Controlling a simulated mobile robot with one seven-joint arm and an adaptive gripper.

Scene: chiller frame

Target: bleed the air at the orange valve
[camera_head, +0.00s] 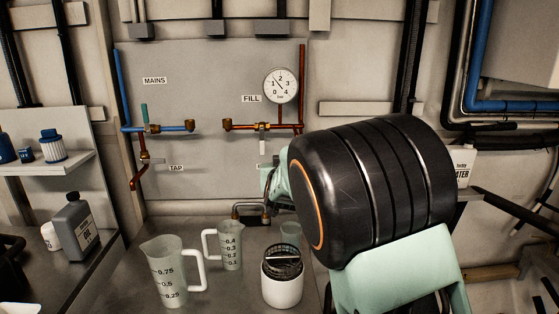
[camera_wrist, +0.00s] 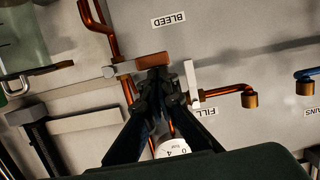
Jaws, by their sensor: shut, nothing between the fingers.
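The orange valve handle (camera_wrist: 153,61) shows in the wrist view as a flat orange-brown bar on copper piping, near the upside-down BLEED label (camera_wrist: 168,19). My gripper (camera_wrist: 155,75) is shut and empty, its fingertips right at the bar's lower edge in the picture; I cannot tell whether they touch it. In the head view my large black and mint arm covers the BLEED label and the orange handle.
A white lever (camera_wrist: 190,80) on the fill line stands close to the right of the fingers. On the bench are a large jug (camera_head: 172,272), a smaller jug (camera_head: 231,247) and a white pot (camera_head: 282,289). The MAINS valve (camera_head: 146,115) is at left on the panel.

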